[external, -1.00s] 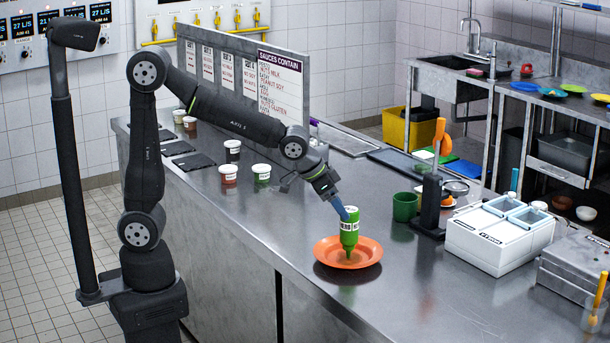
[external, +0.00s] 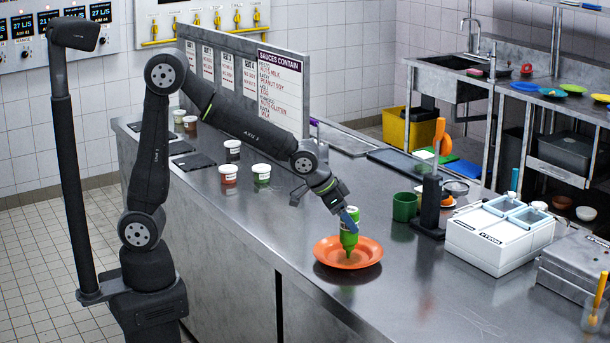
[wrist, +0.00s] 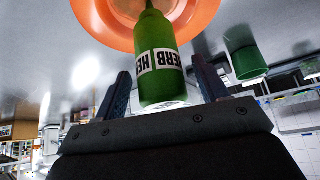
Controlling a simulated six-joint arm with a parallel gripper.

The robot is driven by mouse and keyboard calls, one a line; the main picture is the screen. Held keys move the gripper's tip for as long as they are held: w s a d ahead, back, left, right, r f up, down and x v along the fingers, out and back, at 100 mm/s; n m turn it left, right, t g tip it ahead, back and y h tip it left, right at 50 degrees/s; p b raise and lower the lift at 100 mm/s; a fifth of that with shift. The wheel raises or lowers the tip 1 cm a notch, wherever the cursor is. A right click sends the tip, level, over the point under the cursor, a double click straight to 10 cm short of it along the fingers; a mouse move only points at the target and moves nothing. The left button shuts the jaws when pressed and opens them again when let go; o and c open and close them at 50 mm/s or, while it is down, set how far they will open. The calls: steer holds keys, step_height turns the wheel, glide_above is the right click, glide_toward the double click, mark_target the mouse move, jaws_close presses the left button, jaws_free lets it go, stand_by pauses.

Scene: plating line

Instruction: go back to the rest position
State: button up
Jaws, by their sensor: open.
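My gripper (external: 350,215) is at the green sauce bottle, with its fingers open on either side of the bottle's upper end. In the wrist view my gripper (wrist: 165,95) shows its two fingers apart, with a gap beside the bottle. The green bottle (external: 349,240) stands nozzle down on the orange plate (external: 330,260). In the wrist view the bottle (wrist: 155,45) has a white label reading "HERB", and its nozzle end is over the orange plate (wrist: 205,15).
A green cup (external: 405,207) and a black stand (external: 429,205) with an orange-topped tool are right of the plate. A white two-lidded container (external: 490,245) is farther right. Several small sauce cups, one green (external: 262,174), stand to the left. A sign board (external: 240,80) stands behind.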

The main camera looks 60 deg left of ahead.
mark_target(351, 210)
steer(key=shift+x, duration=0.85)
step_height(351, 210, up, 4)
steer(key=shift+r, duration=0.1)
steer(key=shift+s+d+r, duration=0.15)
steer(key=shift+s+r, duration=0.1)
steer(key=shift+s, duration=0.1)
steer(key=shift+f, duration=0.1)
